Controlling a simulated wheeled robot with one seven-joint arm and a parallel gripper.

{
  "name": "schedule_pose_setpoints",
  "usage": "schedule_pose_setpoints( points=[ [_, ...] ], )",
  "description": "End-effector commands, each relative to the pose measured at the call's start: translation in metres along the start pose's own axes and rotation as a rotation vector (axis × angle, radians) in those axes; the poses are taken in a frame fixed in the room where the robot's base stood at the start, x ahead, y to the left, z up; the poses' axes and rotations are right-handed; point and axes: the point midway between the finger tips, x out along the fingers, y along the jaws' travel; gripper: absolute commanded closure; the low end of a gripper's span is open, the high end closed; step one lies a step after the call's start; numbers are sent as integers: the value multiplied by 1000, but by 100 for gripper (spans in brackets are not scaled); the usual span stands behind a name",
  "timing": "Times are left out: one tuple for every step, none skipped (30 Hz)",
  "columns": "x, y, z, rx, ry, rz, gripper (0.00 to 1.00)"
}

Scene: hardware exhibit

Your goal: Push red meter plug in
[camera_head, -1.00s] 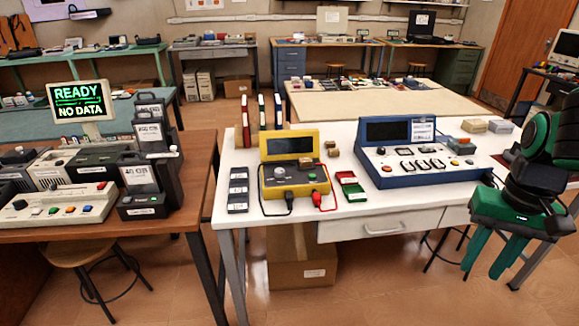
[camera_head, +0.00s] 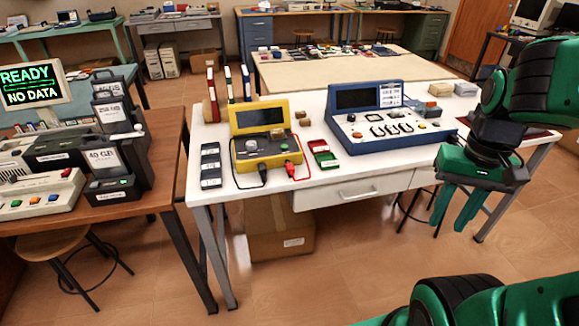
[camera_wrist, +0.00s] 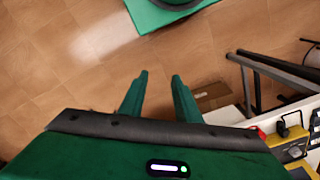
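The yellow meter (camera_head: 265,140) stands on the white table, left of the blue console. A black plug (camera_head: 262,174) is at the meter's lower left front. My gripper (camera_head: 447,226) is open and empty, pointing down in front of the table's right part, well right of the red plug. In the wrist view, its fingers (camera_wrist: 160,77) are apart over the floor, and part of the yellow meter (camera_wrist: 298,152) shows at lower right.
The blue console (camera_head: 385,125) stands between the meter and my arm. A red and green tray (camera_head: 322,154) lies just right of the meter; dark modules (camera_head: 210,166) lie left. A drawer (camera_head: 353,193) is under the tabletop.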

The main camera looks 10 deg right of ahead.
Motion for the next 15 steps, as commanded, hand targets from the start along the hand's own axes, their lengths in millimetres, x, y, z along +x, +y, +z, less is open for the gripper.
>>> schedule_pose_setpoints(
  points=[
    [0, 0, 0, -4, 1, 0, 83],
    [-3, 3, 6, -15, 10, -5, 90],
    [-4, 3, 6, -39, 20, -9, 100],
    [-3, 1, 4, -67, 27, -10, 100],
    [-2, -3, -1, -109, 36, -11, 100],
    [0, -10, -9, -179, 52, -14, 100],
    [2, -17, -16, -246, 65, -17, 100],
    [4, -25, -24, -323, 82, -21, 100],
    [8, -37, -36, -435, 109, -28, 100],
    [11, -48, -45, -526, 132, -35, 100],
    [13, -60, -53, -619, 156, -42, 100],
    [17, -76, -64, -744, 190, -52, 100],
    [19, -89, -71, -836, 217, -60, 100],
    [22, -102, -78, -926, 244, -69, 100],
    [25, -120, -86, -1044, 283, -79, 100]
  ],
)
